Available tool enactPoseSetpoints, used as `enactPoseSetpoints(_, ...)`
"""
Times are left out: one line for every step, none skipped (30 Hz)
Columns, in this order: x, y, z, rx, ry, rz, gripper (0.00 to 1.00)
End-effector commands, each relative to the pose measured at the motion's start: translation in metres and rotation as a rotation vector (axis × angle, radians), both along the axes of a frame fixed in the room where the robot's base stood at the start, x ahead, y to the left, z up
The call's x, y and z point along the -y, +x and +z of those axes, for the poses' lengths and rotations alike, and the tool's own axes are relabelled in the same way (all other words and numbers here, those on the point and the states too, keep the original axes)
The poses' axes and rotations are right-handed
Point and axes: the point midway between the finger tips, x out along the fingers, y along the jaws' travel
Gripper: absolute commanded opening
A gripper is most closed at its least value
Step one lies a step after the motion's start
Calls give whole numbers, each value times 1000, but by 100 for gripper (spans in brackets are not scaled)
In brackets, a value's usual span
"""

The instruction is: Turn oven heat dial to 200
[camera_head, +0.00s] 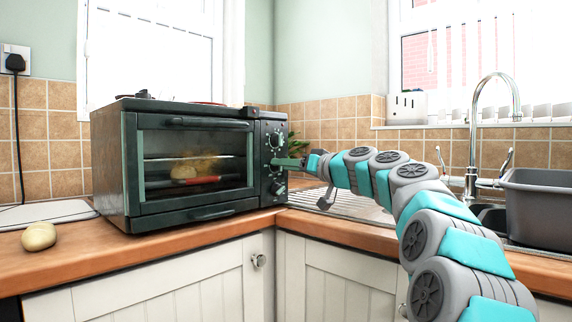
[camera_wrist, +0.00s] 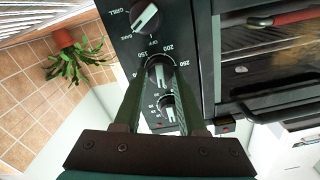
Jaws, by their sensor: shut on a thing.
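The dark green toaster oven (camera_head: 190,160) stands on the wooden counter, its control panel on the right side of its front. My gripper (camera_head: 279,162) reaches in from the right to the panel's middle dial. In the wrist view the heat dial (camera_wrist: 160,66) is the middle of three dials, with numbers around it. My gripper's two long green fingers (camera_wrist: 161,76) are shut on this dial, one on each side. The dial has a white mark, but its exact setting is partly hidden by the fingers. The upper dial (camera_wrist: 145,16) and lower dial (camera_wrist: 168,107) are outside the grip.
The oven's glass door is closed, with food visible inside. A potato-like object (camera_head: 39,236) lies on the counter at left. A potted plant (camera_wrist: 68,42) is beside the oven.

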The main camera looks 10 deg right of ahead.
Motion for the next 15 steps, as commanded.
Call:
enactPoseSetpoints(0,0,1,-19,26,1,0)
enactPoseSetpoints(-1,0,1,-33,43,2,0)
enactPoseSetpoints(-1,0,1,-51,69,2,0)
enactPoseSetpoints(-1,0,1,-67,90,2,0)
enactPoseSetpoints(-1,1,1,-83,111,2,0)
enactPoseSetpoints(-1,1,1,-105,142,2,0)
enactPoseSetpoints(-1,1,1,-120,165,2,0)
enactPoseSetpoints(0,1,1,-138,189,1,0)
enactPoseSetpoints(-1,1,1,-160,219,1,0)
enactPoseSetpoints(-1,1,1,-177,241,1,0)
enactPoseSetpoints(-1,1,2,-193,264,2,0)
enactPoseSetpoints(0,1,2,-215,296,2,0)
enactPoseSetpoints(0,1,2,-232,319,2,0)
enactPoseSetpoints(0,1,3,-248,341,2,0)
enactPoseSetpoints(0,0,3,-270,372,3,0)
